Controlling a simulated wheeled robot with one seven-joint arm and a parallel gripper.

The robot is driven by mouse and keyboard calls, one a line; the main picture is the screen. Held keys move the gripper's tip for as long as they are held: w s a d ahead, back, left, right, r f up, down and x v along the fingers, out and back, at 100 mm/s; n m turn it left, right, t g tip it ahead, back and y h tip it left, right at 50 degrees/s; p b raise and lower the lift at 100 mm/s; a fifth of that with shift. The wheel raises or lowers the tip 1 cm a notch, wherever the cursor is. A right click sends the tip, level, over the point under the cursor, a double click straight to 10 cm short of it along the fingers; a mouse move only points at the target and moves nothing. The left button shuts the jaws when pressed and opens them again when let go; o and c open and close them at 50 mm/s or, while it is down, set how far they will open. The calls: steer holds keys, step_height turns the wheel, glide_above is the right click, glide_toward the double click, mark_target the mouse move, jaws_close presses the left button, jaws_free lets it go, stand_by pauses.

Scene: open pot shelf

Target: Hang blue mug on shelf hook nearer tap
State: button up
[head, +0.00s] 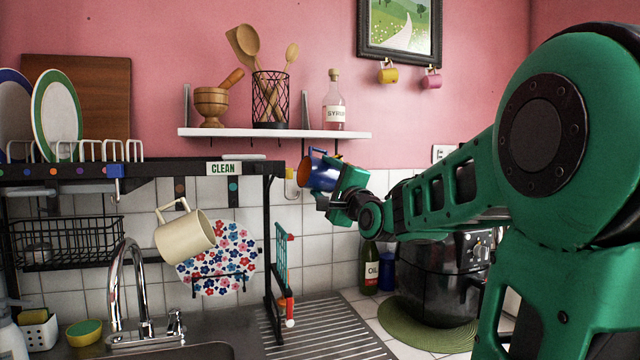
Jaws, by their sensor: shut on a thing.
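My gripper (338,192) is shut on the blue mug (323,174), just below the right part of the white wall shelf (270,132). The mug is tipped on its side, with its orange inside facing left and its handle towards the top. Thin dark hooks show under the shelf edge; one (303,149) is just above and left of the mug, and another (335,147) is above it to the right. I cannot tell whether the mug touches a hook. The tap (127,290) stands at the sink, lower left.
A black dish rack (272,240) with a "CLEAN" sign stands left of the mug. A cream mug (185,232) hangs tilted beneath it, before a flowered plate (225,262). A syrup bottle (335,108) and a utensil basket stand on the shelf. An oil bottle (370,262) and black appliance are below my arm.

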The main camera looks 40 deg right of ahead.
steer(key=shift+w+d+f, duration=0.1)
steer(key=shift+w+d, duration=0.2)
steer(key=shift+w, duration=0.7)
steer(key=shift+w+d, duration=0.3)
steer(key=shift+w, duration=0.65)
steer(key=shift+w+d+f, duration=0.1)
steer(key=shift+w+d, duration=0.2)
steer(key=shift+w, duration=0.7)
steer(key=shift+r, duration=0.1)
steer(key=shift+w, duration=0.2)
steer(key=shift+w+d+f, duration=0.15)
steer(key=shift+w+d, duration=0.05)
steer(key=shift+w, duration=0.4)
steer(key=shift+w+d+f, duration=0.15)
steer(key=shift+w+d, duration=0.05)
steer(key=shift+w, duration=0.4)
steer(key=shift+w+f, duration=0.1)
steer(key=shift+w, duration=0.05)
steer(key=shift+w+d+f, duration=0.2)
steer(key=shift+w+f, duration=0.15)
steer(key=shift+w, duration=0.25)
